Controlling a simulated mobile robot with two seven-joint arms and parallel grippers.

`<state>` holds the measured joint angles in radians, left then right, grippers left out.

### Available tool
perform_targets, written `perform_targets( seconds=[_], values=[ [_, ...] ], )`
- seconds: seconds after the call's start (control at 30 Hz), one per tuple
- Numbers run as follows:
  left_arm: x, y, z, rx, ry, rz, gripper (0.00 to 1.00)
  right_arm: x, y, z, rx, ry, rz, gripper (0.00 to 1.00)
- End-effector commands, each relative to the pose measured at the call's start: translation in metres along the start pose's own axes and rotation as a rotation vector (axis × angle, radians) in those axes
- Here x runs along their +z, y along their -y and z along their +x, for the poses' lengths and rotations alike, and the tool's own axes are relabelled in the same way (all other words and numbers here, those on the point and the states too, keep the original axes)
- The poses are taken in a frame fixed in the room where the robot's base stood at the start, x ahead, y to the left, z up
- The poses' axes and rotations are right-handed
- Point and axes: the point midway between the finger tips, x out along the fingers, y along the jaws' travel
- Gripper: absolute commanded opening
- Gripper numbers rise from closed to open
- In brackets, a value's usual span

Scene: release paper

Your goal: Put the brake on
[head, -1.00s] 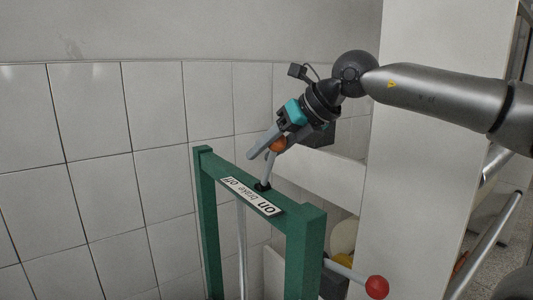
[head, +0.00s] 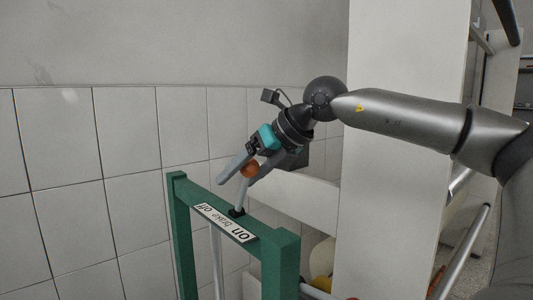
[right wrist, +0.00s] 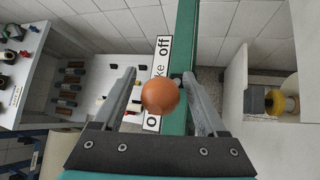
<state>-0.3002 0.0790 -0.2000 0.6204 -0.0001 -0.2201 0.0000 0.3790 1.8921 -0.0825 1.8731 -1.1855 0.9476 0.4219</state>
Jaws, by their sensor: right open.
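The brake lever, with an orange-brown ball knob (head: 249,169), rises from a slot in the top bar of a green frame (head: 283,250). A white label (head: 225,222) on the bar reads "on brake off", upside down in the head view, with "on" at the near right end. My right gripper (head: 247,168) is open, with its fingers on either side of the knob. In the right wrist view the knob (right wrist: 160,95) lies between the fingertips and hides part of the label (right wrist: 163,60). Contact with the fingers cannot be told. My left gripper is not in view.
A tiled wall (head: 70,200) stands behind the frame. A white panel (head: 395,190) rises to the right, behind my right arm. The right wrist view shows a shelf with several bottles (right wrist: 68,95) at left and a yellow part (right wrist: 277,102) at right.

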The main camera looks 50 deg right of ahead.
Motion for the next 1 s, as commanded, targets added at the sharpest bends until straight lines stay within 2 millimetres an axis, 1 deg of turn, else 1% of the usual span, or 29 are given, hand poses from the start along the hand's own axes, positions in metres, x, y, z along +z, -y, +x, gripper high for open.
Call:
perform_targets(
  seconds=[0.17, 0.37, 0.7, 0.8, 0.9, 1.0],
  values=[
    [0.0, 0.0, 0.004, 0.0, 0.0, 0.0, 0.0, 0.001, 0.0, -0.017, -0.001, 0.006, -0.001, 0.74],
    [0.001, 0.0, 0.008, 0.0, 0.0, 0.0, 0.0, 0.001, 0.0, -0.046, -0.001, 0.007, 0.0, 0.74],
    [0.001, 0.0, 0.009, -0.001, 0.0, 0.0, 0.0, 0.001, 0.0, -0.116, -0.002, 0.004, 0.001, 0.74],
    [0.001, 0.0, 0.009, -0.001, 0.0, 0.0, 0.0, 0.001, 0.0, -0.132, -0.001, 0.002, 0.0, 0.74],
    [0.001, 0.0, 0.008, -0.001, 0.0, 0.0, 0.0, 0.001, 0.0, -0.142, -0.002, 0.002, 0.0, 0.74],
    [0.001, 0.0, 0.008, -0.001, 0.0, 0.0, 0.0, 0.0, 0.0, -0.147, -0.001, 0.0, 0.0, 0.74]
  ],
)
